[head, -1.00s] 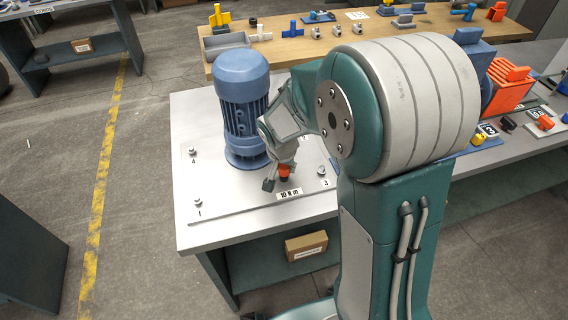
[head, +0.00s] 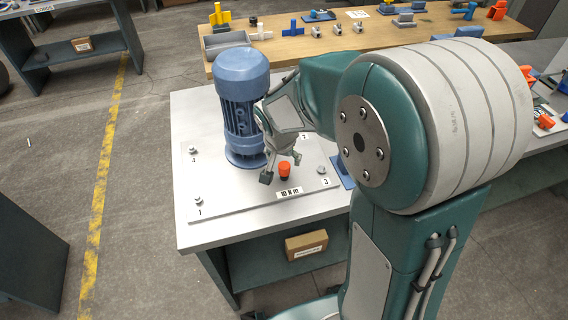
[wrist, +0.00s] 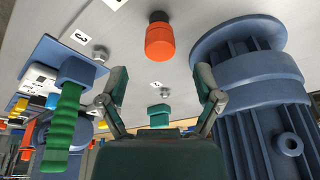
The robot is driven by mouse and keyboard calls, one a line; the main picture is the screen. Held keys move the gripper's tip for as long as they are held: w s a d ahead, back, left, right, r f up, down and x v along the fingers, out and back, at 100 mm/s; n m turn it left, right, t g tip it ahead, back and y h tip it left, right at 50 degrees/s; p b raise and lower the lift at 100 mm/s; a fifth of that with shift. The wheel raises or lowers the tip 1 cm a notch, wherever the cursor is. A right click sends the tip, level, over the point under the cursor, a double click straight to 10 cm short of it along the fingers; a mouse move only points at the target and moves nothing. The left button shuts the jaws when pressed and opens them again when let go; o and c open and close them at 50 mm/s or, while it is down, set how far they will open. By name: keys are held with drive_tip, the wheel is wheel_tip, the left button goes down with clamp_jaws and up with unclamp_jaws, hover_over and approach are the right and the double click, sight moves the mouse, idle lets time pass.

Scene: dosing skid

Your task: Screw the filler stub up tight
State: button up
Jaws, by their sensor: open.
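An orange-red cap-like piece (head: 285,170) with a black part stands upright on the pale base plate (head: 225,198), in front of the blue motor; I take it for the filler stub. In the wrist view the orange-red piece (wrist: 160,42) is at the top middle, in full view, with the black part at its far end. My gripper (head: 281,167) is open just behind it. In the wrist view the two fingers of my gripper (wrist: 160,84) are spread wide with nothing between them, and the piece lies beyond the tips. I cannot tell how tight it sits.
The blue ribbed motor (head: 243,105) stands close to the left of my gripper. Bolts with number labels sit at the plate corners, and a "10 N m" label (head: 289,193) lies in front. A blue block with a green handle (wrist: 66,112) is at the left in the wrist view.

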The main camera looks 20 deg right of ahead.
sight(284, 165)
drive_tip(key=v, duration=0.7)
drive_tip(key=shift+r, duration=0.15)
drive_tip(key=shift+w, duration=0.1)
drive_tip(key=c, duration=0.7)
drive_tip(key=shift+w+d+f+g, duration=0.25)
drive_tip(key=shift+f+g, duration=0.1)
drive_tip(key=shift+g, duration=0.05)
clamp_jaws()
drive_tip(key=shift+w+d+f+m+g+y, duration=0.35)
drive_tip(key=shift+w+f+g+y, duration=0.15)
drive_tip(key=shift+w+f+g, duration=0.15)
drive_tip(key=shift+w+d+f+g+y, duration=0.2)
drive_tip(key=shift+w+f+g+y, duration=0.1)
drive_tip(key=shift+w+f+g, duration=0.1)
drive_tip(key=shift+f, duration=3)
